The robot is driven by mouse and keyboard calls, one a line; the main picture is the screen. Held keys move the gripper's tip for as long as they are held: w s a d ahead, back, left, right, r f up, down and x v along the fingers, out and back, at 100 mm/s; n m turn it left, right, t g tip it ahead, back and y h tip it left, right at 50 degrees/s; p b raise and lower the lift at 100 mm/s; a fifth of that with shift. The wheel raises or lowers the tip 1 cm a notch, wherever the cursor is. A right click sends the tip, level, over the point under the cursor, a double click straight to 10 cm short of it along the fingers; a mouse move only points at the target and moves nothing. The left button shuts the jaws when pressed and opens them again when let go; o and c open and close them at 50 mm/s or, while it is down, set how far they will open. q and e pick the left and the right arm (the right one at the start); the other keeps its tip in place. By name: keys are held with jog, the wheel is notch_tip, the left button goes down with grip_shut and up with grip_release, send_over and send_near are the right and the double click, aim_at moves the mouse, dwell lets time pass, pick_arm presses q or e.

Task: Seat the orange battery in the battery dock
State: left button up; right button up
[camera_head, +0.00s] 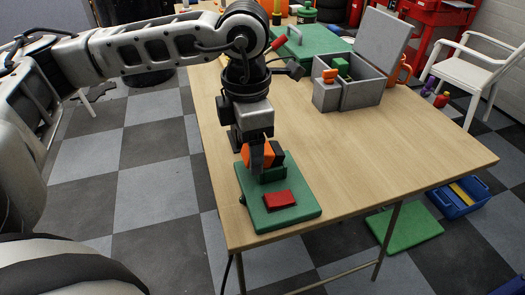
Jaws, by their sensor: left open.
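The orange battery (268,154), a block with a dark end, stands at the near left of the table, right at my left gripper (257,166). The gripper points down and is open; its fingers partly hide the orange block, and I cannot tell whether they touch it. The battery appears at or just above the raised block; the exact contact is hidden. My right gripper is out of view.
On the wooden table (400,150), a grey open-lidded box (362,95) stands at the back right, beside a grey block (325,98) with an orange piece on top. A green case (312,42) lies behind. The table's middle and right are clear.

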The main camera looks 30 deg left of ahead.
pick_arm(q)
jog(key=c, duration=1.3)
jog(key=shift+r, duration=0.1)
